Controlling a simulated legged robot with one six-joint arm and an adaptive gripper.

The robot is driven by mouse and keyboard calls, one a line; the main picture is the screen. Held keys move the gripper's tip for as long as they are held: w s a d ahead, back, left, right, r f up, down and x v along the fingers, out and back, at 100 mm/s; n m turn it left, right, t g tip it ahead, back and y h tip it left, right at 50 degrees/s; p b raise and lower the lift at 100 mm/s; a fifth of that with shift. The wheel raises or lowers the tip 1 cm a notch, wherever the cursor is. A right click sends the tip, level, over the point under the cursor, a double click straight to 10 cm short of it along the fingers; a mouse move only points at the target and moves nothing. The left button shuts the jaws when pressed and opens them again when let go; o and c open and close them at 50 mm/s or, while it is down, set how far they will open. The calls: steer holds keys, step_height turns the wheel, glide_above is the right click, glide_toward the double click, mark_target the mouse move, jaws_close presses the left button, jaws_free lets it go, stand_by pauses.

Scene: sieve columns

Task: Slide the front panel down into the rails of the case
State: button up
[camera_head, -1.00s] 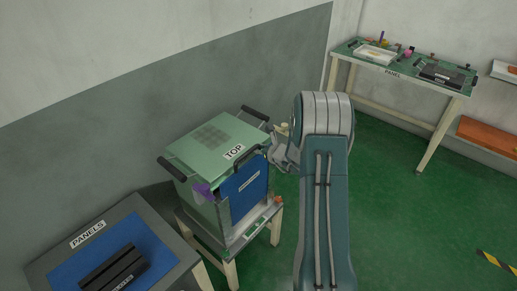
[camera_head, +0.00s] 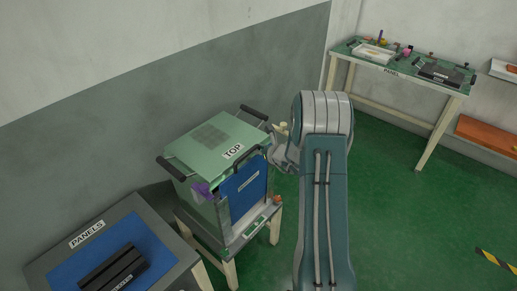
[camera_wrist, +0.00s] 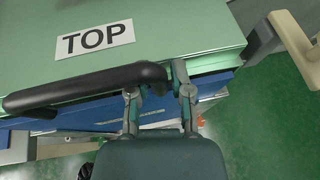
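The blue front panel (camera_head: 246,190) stands upright at the front of the pale green case (camera_head: 200,200). Its black arched handle (camera_head: 247,157) rises at the panel's top edge, near the lid marked TOP. In the wrist view I look down on the handle (camera_wrist: 85,90), with blue panel edges (camera_wrist: 80,117) below it. My gripper (camera_wrist: 157,80) is at the handle's right end, its two fingers apart on either side of that end. Whether they press on it is unclear. In the head view my arm largely hides the gripper. The panel's lower end shows inside the case front; the rail contact is not clear.
The case stands on a small table (camera_head: 230,269) by the wall. A PANELS stand (camera_head: 185,255) with dark panels (camera_head: 113,271) is at the lower left. A PANEL workbench (camera_head: 452,92) is at the back right.

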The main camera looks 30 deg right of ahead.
steer(key=shift+f, duration=1.2)
stand_by(0.9)
steer(key=shift+r, duration=0.15)
stand_by(0.6)
steer(key=shift+s+d, duration=0.15)
steer(key=shift+s, duration=0.05)
stand_by(0.5)
steer(key=shift+f, duration=0.35)
stand_by(0.7)
steer(key=shift+r, duration=0.1)
stand_by(0.6)
steer(key=shift+s, duration=0.2)
stand_by(0.8)
